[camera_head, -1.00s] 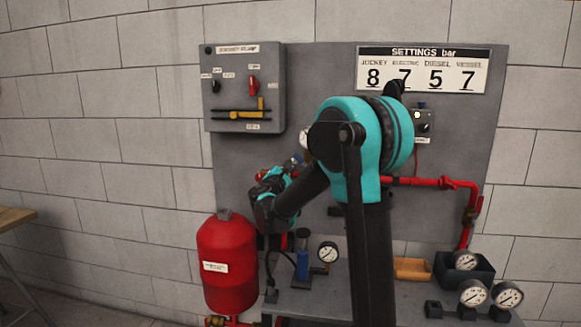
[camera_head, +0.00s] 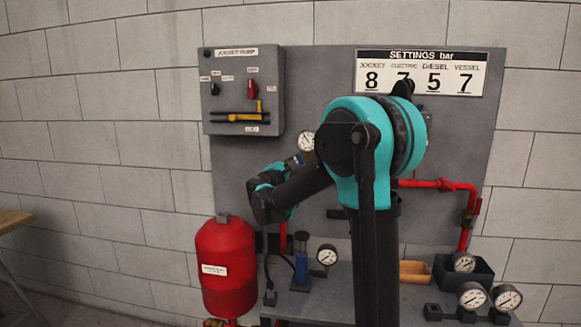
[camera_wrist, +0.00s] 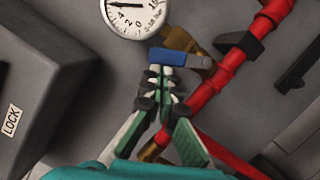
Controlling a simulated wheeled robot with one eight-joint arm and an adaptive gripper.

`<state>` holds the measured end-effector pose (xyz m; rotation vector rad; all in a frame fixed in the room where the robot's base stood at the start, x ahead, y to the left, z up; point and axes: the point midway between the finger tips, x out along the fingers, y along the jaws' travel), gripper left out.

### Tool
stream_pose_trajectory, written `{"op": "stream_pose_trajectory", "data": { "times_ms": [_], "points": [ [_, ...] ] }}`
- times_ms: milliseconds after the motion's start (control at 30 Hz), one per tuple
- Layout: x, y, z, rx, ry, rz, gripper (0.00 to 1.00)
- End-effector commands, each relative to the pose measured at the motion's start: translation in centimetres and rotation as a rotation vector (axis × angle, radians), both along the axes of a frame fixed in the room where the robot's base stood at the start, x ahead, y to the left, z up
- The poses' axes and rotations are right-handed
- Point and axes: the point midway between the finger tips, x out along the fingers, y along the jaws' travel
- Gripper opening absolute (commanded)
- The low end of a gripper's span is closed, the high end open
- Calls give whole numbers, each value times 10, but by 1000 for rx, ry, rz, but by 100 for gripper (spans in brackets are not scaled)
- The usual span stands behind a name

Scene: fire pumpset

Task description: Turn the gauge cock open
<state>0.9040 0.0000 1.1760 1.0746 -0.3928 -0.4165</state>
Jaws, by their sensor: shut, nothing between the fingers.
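The gauge cock's blue handle (camera_wrist: 168,57) shows in the wrist view, in front of a brass body (camera_wrist: 184,42) below a round white-faced gauge (camera_wrist: 137,14). The handle lies roughly crosswise in that picture. My gripper (camera_wrist: 166,76) is shut and empty, its fingertips right at the handle's near side; I cannot tell whether they touch. In the head view the gauge (camera_head: 306,141) shows just above my gripper (camera_head: 297,163), left of my arm's elbow. The cock is mostly hidden there by my wrist.
A grey control box (camera_head: 242,91) is up to the left.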

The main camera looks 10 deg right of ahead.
Motion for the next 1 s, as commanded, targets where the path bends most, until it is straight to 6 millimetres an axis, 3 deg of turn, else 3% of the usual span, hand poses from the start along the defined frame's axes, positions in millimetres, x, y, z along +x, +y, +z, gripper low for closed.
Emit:
{"op": "stream_pose_trajectory", "data": {
  "times_ms": [433, 1000],
  "points": [
    [-5, -16, 16, 325, -106, -2, 0],
    [-7, -22, 20, 328, -107, -1, 0]
  ]
}}
